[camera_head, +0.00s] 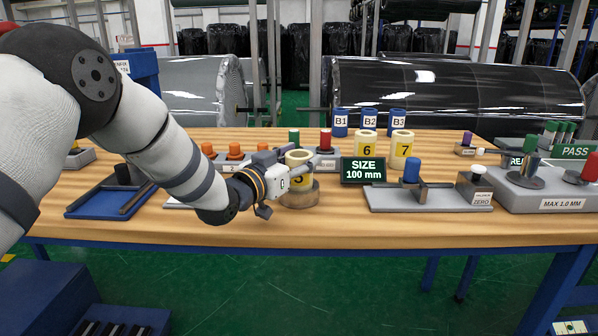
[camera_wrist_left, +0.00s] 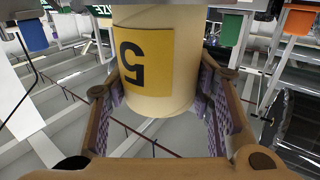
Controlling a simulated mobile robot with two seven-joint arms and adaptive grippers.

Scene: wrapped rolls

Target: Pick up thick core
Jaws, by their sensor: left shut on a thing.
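A cream, thick-walled core (camera_head: 298,158) with a yellow label reading 5 stands upright on a round grey-brown base (camera_head: 301,197) near the middle of the table. My left gripper (camera_head: 287,180) is shut on this core from its left side. In the left wrist view the core (camera_wrist_left: 185,70) sits between both fingers, its label upside down. I cannot tell whether its lower end touches the base. Two similar cores, 6 (camera_head: 366,148) and 7 (camera_head: 401,152), stand behind to the right. My right gripper is not in view.
A black display (camera_head: 363,171) reading "SIZE 100 mm" stands just right of the held core. A grey gauge fixture (camera_head: 430,199) lies further right. Blue cups (camera_head: 341,122) marked B1 to B3 stand at the back. A blue tray (camera_head: 100,203) lies at the left.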

